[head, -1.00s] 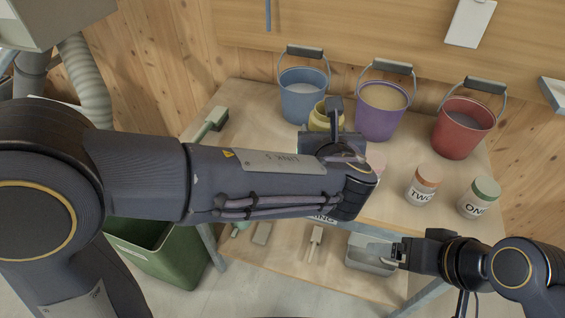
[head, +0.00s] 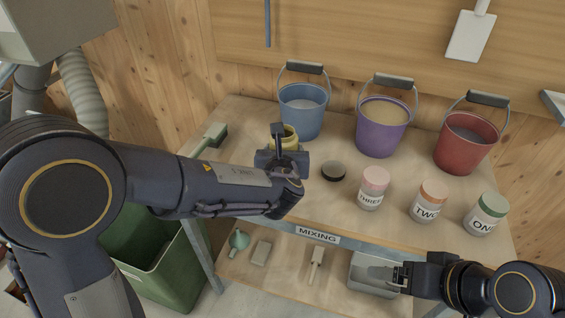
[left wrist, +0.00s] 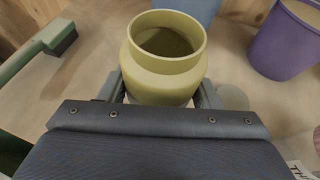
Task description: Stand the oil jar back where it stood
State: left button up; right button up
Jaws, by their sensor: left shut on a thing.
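The oil jar looks to be the squat yellow-olive jar (head: 290,138), open at the top. It stands upright over the back left of the table, left of the purple bucket. My left gripper (head: 283,160) is shut on it and partly hides it. The left wrist view shows the jar (left wrist: 166,55) between the fingers (left wrist: 160,95), its mouth open and dark inside. Its base is hidden, so I cannot tell whether it touches the table. A pale round patch (left wrist: 232,97) shows on the table right of it. My right gripper (head: 398,275) is by the lower shelf.
A dark round lid (head: 333,171) lies right of the jar. Jars THREE (head: 374,188), TWO (head: 428,202) and ONE (head: 486,214) stand along the right. Blue (head: 303,110), purple (head: 380,128) and red (head: 464,143) buckets stand behind. A green-handled brush (head: 208,138) lies left. A metal tin (head: 372,274) sits below.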

pick_arm(q)
jog(key=shift+w+a+f+b, duration=0.15)
jog(key=shift+f+b, duration=0.2)
jog(key=shift+f, duration=1.4)
jog(key=shift+f+b, duration=0.25)
jog(key=shift+b, duration=0.05)
jog(key=o, duration=1.1)
jog(key=shift+r, duration=0.1)
jog(key=shift+o, duration=0.2)
jog(key=shift+r+p, duration=0.15)
jog(key=shift+p, duration=0.15)
jog(key=v, duration=1.2)
